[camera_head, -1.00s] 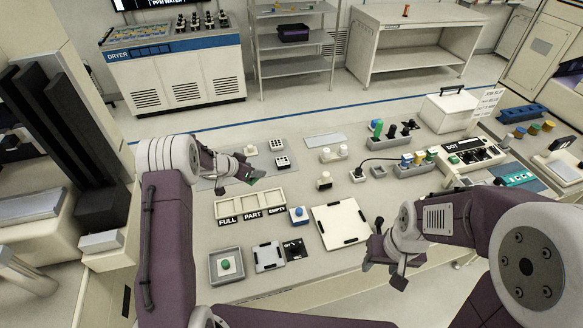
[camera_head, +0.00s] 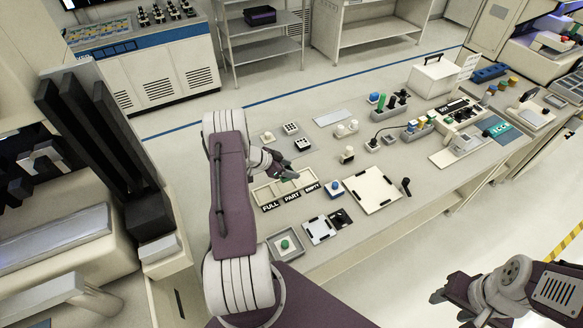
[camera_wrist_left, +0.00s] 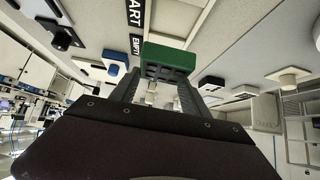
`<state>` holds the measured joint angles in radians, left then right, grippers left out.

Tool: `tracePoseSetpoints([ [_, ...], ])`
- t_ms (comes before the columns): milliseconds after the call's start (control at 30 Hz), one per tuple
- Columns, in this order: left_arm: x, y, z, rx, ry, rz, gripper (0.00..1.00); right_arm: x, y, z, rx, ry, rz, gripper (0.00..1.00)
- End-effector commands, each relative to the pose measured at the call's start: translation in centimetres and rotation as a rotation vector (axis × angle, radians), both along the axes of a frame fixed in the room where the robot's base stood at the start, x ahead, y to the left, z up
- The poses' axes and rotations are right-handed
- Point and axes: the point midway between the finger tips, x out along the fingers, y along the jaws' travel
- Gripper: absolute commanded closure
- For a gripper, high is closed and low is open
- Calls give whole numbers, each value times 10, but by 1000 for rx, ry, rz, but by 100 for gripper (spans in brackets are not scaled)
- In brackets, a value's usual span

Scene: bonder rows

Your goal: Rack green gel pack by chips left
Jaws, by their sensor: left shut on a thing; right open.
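My left gripper (camera_head: 288,173) is shut on the green gel pack (camera_wrist_left: 168,57). In the left wrist view the pack is a dark green block across the fingertips. In the head view it is mostly hidden at the gripper tip. The gripper is over the far side of a cream tray (camera_head: 258,196) with compartments labelled FULL, PART and EMPTY, towards the EMPTY end. I cannot tell the height between pack and tray. My right gripper (camera_head: 449,305) is open and empty, over the floor at lower right, apart from the table.
A blue-topped box (camera_head: 334,190) and a large white board (camera_head: 371,190) lie right of the tray. A grey tray with a green button (camera_head: 285,244) is in front. Small blocks (camera_head: 303,145) stand behind the left gripper. A white case (camera_head: 434,75) stands at the back right.

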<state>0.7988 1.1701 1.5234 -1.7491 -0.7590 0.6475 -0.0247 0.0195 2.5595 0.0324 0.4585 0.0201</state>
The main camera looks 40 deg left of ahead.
Motion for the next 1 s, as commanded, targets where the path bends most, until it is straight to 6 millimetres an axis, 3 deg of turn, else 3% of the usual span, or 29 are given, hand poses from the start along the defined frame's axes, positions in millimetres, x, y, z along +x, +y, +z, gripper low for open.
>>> tracePoseSetpoints([
  [167, 0, 1, 3, 0, 1, 1, 87, 0, 0, 7, 0, 0, 0, 50],
  [633, 0, 0, -47, 0, 1, 0, 87, 0, 0, -30, 0, 1, 0, 50],
  [1000, 0, 0, -48, 0, 1, 1, 87, 0, 0, -29, 0, 0, 0, 50],
])
